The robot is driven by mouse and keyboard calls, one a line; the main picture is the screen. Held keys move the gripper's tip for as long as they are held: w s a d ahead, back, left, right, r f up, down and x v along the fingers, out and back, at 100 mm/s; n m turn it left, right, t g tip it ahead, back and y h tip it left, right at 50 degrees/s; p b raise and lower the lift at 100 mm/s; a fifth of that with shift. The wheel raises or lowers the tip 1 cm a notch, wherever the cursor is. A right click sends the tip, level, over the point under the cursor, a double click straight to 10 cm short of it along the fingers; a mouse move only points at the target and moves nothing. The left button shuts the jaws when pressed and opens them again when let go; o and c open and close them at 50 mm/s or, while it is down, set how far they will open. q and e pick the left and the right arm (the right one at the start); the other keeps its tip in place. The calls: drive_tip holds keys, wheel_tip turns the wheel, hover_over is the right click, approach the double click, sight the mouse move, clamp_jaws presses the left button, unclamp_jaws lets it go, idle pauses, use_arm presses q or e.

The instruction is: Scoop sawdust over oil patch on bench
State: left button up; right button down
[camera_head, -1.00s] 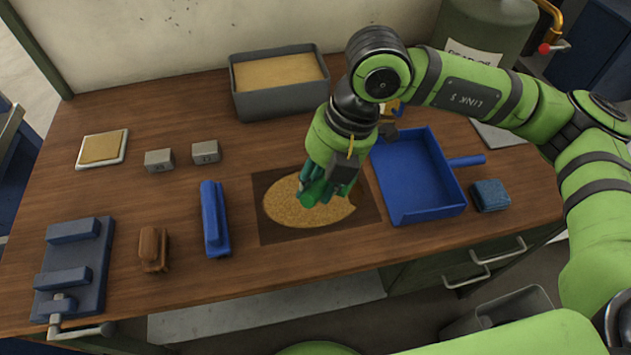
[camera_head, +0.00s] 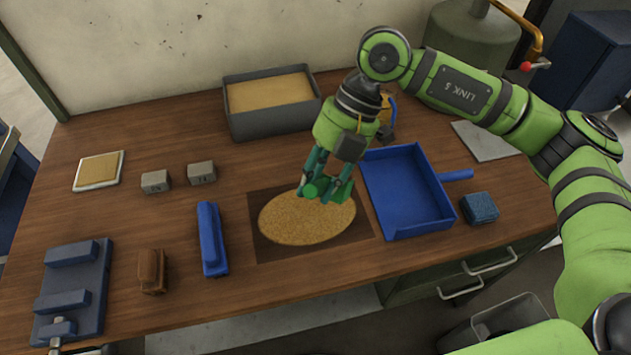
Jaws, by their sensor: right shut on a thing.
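A tan oval layer of sawdust (camera_head: 305,222) lies over a dark rectangular patch (camera_head: 268,250) on the wooden bench (camera_head: 200,290). Dark margin shows around the oval. A grey bin (camera_head: 270,124) at the back holds more sawdust (camera_head: 268,93). My right gripper (camera_head: 326,190) points down over the far part of the oval. It is shut on a small green thing (camera_head: 314,190), apparently the scoop, mostly hidden by the fingers. I cannot tell whether the scoop holds sawdust. My left gripper is not in view.
A blue dustpan (camera_head: 405,195) lies right of the patch, beside a blue sponge (camera_head: 479,208). A blue-handled brush (camera_head: 212,238), a brown block (camera_head: 152,270), two grey blocks, a white-rimmed tray (camera_head: 98,171) and a blue vise-like fixture (camera_head: 72,290) stand left.

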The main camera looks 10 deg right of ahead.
drive_tip(key=shift+w+r, duration=0.1)
drive_tip(key=shift+r, duration=0.05)
drive_tip(key=shift+a, duration=0.15)
drive_tip(key=shift+a, duration=1.25)
drive_tip(key=shift+a, duration=0.1)
drive_tip(key=shift+a, duration=1.3)
drive_tip(key=shift+a, duration=0.2)
drive_tip(key=shift+a, duration=1.15)
drive_tip(key=shift+a, duration=0.2)
